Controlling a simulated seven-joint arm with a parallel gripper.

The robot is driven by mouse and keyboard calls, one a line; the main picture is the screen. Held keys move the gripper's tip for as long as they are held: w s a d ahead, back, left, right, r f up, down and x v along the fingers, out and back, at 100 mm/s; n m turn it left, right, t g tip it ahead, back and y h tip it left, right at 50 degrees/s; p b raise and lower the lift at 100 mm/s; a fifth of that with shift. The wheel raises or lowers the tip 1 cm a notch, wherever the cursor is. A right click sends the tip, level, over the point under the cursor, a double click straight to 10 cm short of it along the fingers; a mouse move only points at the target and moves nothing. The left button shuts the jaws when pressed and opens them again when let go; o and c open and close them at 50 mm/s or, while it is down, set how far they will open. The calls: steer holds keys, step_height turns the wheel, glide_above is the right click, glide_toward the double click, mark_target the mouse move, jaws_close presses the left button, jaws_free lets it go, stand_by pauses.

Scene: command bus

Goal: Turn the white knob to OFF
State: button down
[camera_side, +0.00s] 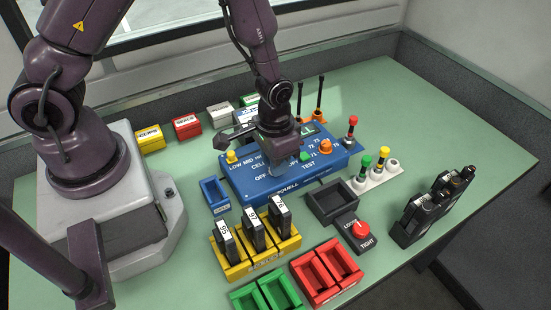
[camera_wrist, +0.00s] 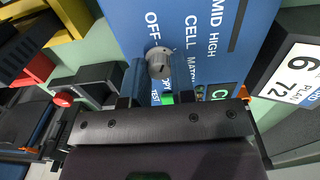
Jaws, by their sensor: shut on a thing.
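The white knob (camera_wrist: 159,62) looks pale grey and sits on the blue panel (camera_wrist: 124,15). The "OFF" label lies close beside it, above and left in the wrist view. My gripper (camera_wrist: 161,70) is shut on the knob, with one finger on each side of it. In the side view my gripper (camera_side: 277,160) points down at the middle of the blue panel (camera_side: 237,184), and the knob (camera_side: 277,169) shows partly below it. I cannot tell which way the knob's pointer faces.
A yellow knob (camera_side: 232,157) and an orange knob (camera_side: 326,147) flank my gripper on the panel. A yellow rack (camera_side: 236,270) with numbered black modules stands in front. A dark tray (camera_side: 332,204) and a red LOOSE/TIGHT knob (camera_side: 361,229) are at front right.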

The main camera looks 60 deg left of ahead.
steer(key=n, duration=0.5)
steer(key=shift+n, duration=0.3)
stand_by(0.4)
steer(key=c, duration=0.9)
jaws_free()
steer(key=shift+c, duration=0.2)
step_height(320, 180, up, 13)
steer(key=shift+a, duration=0.1)
